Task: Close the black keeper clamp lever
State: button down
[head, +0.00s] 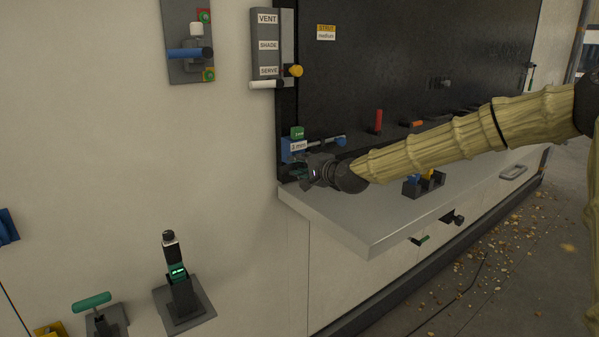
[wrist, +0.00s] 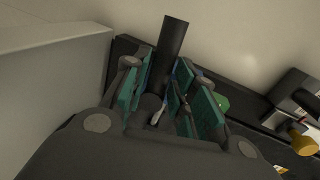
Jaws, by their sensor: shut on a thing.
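My gripper (head: 308,174) is at the left end of the grey counter, just below a blue fixture on the wall. In the wrist view my gripper (wrist: 170,92) has its teal finger pads on both sides of a black round bar (wrist: 173,42), shut on it. This bar looks like the black keeper clamp lever. Its free end sticks out past the fingers; its base is hidden between them. In the head view my gripper hides the lever, so I cannot tell its angle to its mount.
The blue fixture (head: 292,155) with a green knob (head: 297,132) is close above my gripper. The counter (head: 345,218) runs right, with a black block (head: 411,190) on it. A vent panel (head: 266,50) with a yellow knob (head: 295,71) is higher up. A dark upright handle (head: 171,247) stands lower left.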

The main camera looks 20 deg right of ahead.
jog(key=shift+d+r+m, duration=0.1)
jog(key=shift+d+m, duration=0.05)
jog(key=shift+m, duration=0.25)
jog(key=c, duration=1.3)
grip_release()
jog(key=shift+d, duration=0.15)
jog(key=shift+s+r, duration=0.1)
jog(key=shift+s, duration=0.4)
jog(key=v, duration=1.1)
jog(key=shift+d, duration=0.3)
jog(key=shift+w, duration=0.1)
